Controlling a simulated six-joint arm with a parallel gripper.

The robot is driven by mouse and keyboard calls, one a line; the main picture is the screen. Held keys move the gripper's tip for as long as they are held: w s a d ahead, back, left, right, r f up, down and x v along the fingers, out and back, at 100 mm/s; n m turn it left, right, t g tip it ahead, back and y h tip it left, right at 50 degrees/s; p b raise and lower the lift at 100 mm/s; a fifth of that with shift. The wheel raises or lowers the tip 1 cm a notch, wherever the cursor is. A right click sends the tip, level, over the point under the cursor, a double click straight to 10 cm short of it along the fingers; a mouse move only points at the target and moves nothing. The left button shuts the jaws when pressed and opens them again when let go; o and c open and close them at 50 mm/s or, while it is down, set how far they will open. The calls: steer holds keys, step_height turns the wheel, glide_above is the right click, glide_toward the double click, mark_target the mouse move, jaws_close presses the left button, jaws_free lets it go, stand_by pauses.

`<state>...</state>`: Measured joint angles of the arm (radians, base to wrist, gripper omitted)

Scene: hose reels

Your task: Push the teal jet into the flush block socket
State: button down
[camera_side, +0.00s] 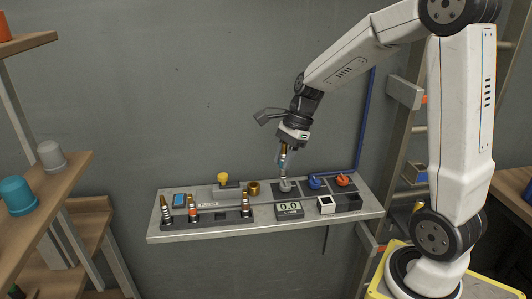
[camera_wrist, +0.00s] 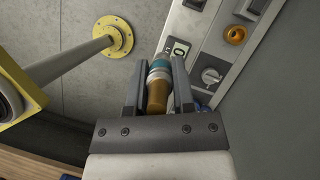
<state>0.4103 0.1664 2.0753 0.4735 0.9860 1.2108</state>
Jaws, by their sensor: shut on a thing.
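My gripper (camera_side: 285,147) is shut on the teal jet (camera_side: 283,158), which has a brass body and a teal band. The jet hangs nearly upright, tip down, above a grey round fitting (camera_side: 285,185) on the bench. In the wrist view the jet (camera_wrist: 158,84) lies between both fingers of my gripper (camera_wrist: 162,66), brass end towards the palm. Its far tip is partly hidden.
The bench (camera_side: 160,237) carries a dark rack (camera_side: 221,221) with several other jets at left. A brass cup (camera_side: 253,188) and yellow knob (camera_side: 223,178) stand left of the fitting. A display (camera_side: 289,209) is in front. Blue (camera_side: 314,181) and orange (camera_side: 343,180) knobs stand right.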

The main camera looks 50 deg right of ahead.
steer(key=shift+s+d+r+m, duration=0.15)
steer(key=shift+d+m, duration=0.25)
steer(key=shift+d, duration=0.45)
steer(key=w+d+f, duration=0.2)
steer(key=w+f, duration=0.7)
steer(key=w, duration=0.4)
steer(key=shift+d+f, duration=0.15)
steer(key=shift+d, duration=0.25)
steer(key=shift+w+f, duration=0.1)
steer(key=shift+w, duration=0.05)
steer(key=shift+w+f, duration=0.15)
steer(key=shift+f, duration=0.05)
steer(key=shift+d+f, duration=0.1)
steer(key=shift+f, duration=1.45)
